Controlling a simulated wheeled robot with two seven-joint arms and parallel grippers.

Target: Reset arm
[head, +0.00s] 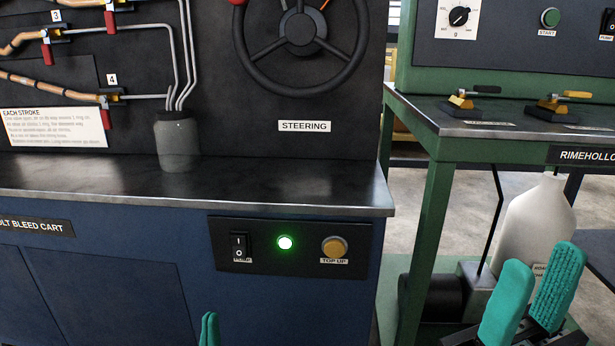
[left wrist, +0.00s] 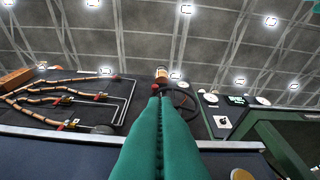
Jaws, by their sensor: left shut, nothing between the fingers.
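My left gripper (head: 210,316) shows at the bottom of the head view, in front of the blue cart's front panel. Only its teal fingertips are in view, pressed together. In the left wrist view, the left gripper (left wrist: 160,98) has its two long teal fingers closed with nothing between them. It points toward the cart's steering wheel and board. My right gripper (head: 541,262) is at the lower right of the head view. Its teal fingers stand apart, one ribbed pad showing, and nothing is seen between them.
The cart panel carries a black switch (head: 240,247), lit green lamp (head: 285,242) and yellow button (head: 334,247). A green bench (head: 430,185) and white jug (head: 537,225) are at right.

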